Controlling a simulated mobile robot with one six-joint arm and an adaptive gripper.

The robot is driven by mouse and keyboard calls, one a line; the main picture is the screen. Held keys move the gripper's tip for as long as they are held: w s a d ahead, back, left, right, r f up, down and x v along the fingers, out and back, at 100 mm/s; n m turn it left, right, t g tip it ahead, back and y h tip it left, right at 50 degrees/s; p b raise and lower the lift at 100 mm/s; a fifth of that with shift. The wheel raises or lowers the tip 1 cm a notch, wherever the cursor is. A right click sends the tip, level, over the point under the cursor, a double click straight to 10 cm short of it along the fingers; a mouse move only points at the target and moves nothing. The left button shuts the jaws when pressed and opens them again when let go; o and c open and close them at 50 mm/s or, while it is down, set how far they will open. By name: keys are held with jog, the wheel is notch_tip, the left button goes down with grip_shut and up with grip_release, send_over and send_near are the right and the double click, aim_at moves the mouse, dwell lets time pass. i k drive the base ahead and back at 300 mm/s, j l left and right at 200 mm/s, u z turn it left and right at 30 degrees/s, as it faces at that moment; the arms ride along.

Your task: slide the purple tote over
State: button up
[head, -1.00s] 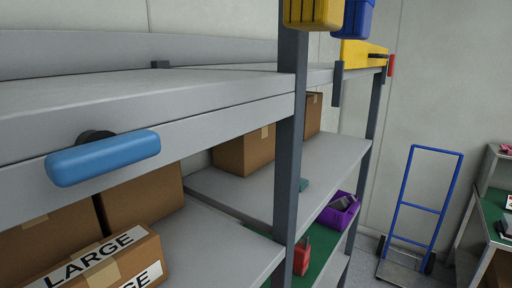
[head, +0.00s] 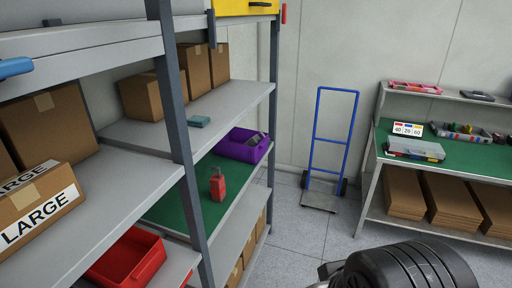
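The purple tote (head: 238,151) sits on the green-matted lower shelf (head: 172,210) of the rack, near its far end. It is open-topped and holds dark and grey items I cannot make out. A dark rounded part of my arm shows at the bottom right of the head view, well apart from the tote. My gripper's fingers are not in view.
A red bottle-like object (head: 218,185) stands on the same shelf, nearer than the tote. A blue hand truck (head: 329,140) and a workbench (head: 460,170) stand right, with open floor between.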

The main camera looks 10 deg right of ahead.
aim_at(231, 146)
jog(key=i+l+u, duration=0.35)
jog(key=i+l, duration=0.5)
jog(key=i, duration=0.15)
jog(key=i+l+u, duration=0.4)
jog(key=i+l, duration=0.5)
jog(key=l, duration=0.2)
jog(key=i+j, duration=0.2)
